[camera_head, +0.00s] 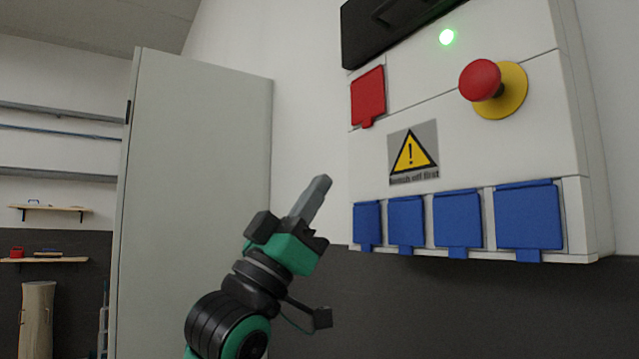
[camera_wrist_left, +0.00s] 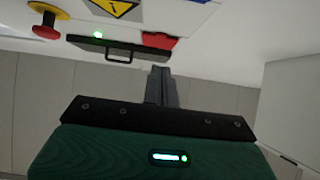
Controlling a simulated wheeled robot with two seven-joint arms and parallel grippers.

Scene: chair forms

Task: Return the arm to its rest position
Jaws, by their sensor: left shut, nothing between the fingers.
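My left gripper (camera_head: 318,190) is raised in front of the wall, just left of a white electrical box (camera_head: 450,170). Its fingers are shut with nothing between them, and they point up and to the right, apart from the box. In the left wrist view the shut fingers (camera_wrist_left: 161,85) point toward the wall and the box's black handled part (camera_wrist_left: 120,50). My right gripper is in neither view.
The box carries a red button on a yellow base (camera_head: 481,80), a lit green lamp (camera_head: 446,37), a red cover (camera_head: 368,97) and several blue covers (camera_head: 457,220). A tall grey cabinet (camera_head: 195,200) stands left of my arm. Shelves (camera_head: 50,209) hang far left.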

